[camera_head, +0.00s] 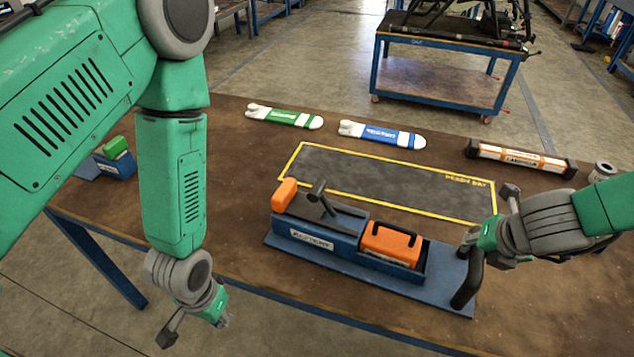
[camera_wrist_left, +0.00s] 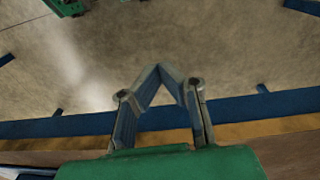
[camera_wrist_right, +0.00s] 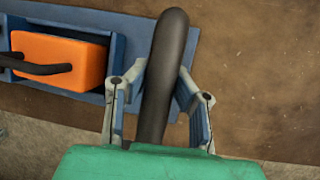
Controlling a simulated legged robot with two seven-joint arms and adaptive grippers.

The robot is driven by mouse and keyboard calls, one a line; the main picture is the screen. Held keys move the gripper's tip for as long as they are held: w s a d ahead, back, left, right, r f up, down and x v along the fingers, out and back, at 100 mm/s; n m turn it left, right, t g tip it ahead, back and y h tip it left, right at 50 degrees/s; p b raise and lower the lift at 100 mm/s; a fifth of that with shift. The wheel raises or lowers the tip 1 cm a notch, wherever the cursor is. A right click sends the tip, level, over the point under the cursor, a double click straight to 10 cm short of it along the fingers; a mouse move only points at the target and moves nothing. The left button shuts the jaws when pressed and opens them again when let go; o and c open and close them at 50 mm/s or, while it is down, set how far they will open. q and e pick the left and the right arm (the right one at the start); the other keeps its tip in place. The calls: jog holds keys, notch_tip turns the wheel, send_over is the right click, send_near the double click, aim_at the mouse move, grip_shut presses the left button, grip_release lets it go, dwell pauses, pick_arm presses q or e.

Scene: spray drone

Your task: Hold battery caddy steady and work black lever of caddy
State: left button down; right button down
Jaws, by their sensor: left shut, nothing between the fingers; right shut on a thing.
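The blue battery caddy (camera_head: 345,248) lies on the brown table on a blue base plate. An orange battery (camera_head: 392,244) with a black handle sits in its right compartment; it also shows in the right wrist view (camera_wrist_right: 62,60). The black lever (camera_head: 322,198) stands tilted over the left part, beside an orange block (camera_head: 284,194). My right gripper (camera_head: 470,247) is shut on the black bar handle (camera_wrist_right: 164,75) at the caddy's right end, with a finger on each side. My left gripper (camera_head: 222,318) is shut and empty in front of the table edge, apart from the caddy; its fingertips meet in the left wrist view (camera_wrist_left: 158,70).
A yellow-bordered dark mat (camera_head: 390,185) lies behind the caddy. Green (camera_head: 284,117) and blue (camera_head: 380,133) labelled white parts and an orange-black bar (camera_head: 520,159) lie along the back. A small blue box (camera_head: 115,163) stands left.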

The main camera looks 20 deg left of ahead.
pick_arm(q)
jog(key=shift+n+h, duration=0.3)
jog(key=shift+n, duration=0.6)
jog(key=w+r, duration=0.2)
jog(key=w, duration=0.2)
jog(key=w+a+r, duration=0.1)
jog(key=w+r, duration=0.1)
jog(key=w, duration=0.2)
jog(key=w+a+r, duration=0.1)
jog(key=w+r, duration=0.2)
jog(key=w, duration=0.1)
jog(key=shift+w+a+r, duration=0.1)
jog(key=shift+a, duration=0.05)
jog(key=w+a+r+n+g+h, duration=0.1)
jog(key=w+a+r+n, duration=0.2)
jog(key=w+r, duration=0.5)
jog(key=n+h, duration=0.7)
jog(key=n, duration=0.5)
send_near(285, 187)
notch_tip(285, 187, up, 4)
jog(key=x, duration=1)
jog(key=d, duration=0.3)
jog(key=shift+s+d+f, duration=0.2)
jog(key=shift+d, duration=0.45)
jog(key=shift+d+r, duration=0.1)
jog(key=shift+d+r+y, duration=0.15)
jog(key=shift+d+y, duration=0.05)
jog(key=shift+y, duration=0.2)
